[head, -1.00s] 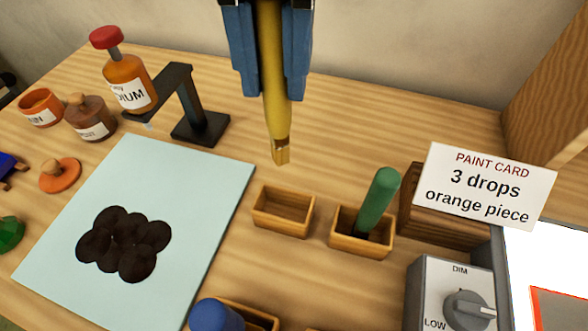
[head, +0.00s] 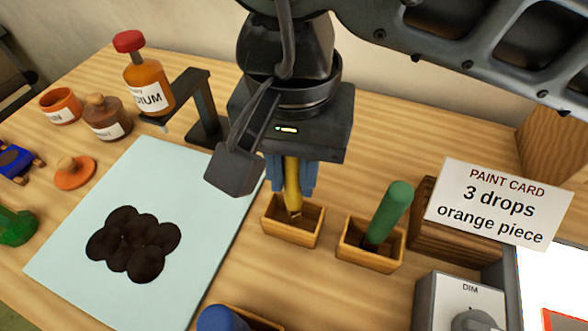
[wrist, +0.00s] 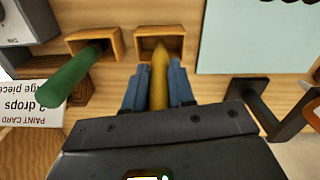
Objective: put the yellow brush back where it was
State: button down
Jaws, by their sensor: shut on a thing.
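My gripper (head: 291,176) is shut on the yellow brush (head: 292,192), which hangs tip down. In the head view the brush's tip is at the opening of a small wooden box (head: 291,232), seemingly just inside it; I cannot tell whether it touches the bottom. In the wrist view the brush (wrist: 159,82) runs between the blue fingers (wrist: 159,88) toward the same box (wrist: 143,46). The box holds nothing else that I can see.
A green brush (head: 389,215) leans in the neighbouring wooden box (head: 370,259) to the right. A paint card (head: 499,203) stands beyond it. A pale blue board (head: 190,175) with dark blotches lies left. A black stand (head: 205,115) is behind, and a blue handle (head: 220,318) is in front.

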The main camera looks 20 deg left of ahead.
jog(key=shift+f, duration=0.65)
jog(key=shift+f+b, duration=0.2)
jog(key=shift+b, duration=0.1)
jog(key=c, duration=1)
grip_release()
jog(key=shift+o, duration=0.2)
jog(key=shift+r, duration=0.15)
jog(key=shift+r+p, duration=0.15)
jog(key=shift+p, duration=0.25)
notch_tip(320, 180, up, 12)
jog(key=shift+f+b, duration=0.1)
jog(key=shift+b, duration=0.55)
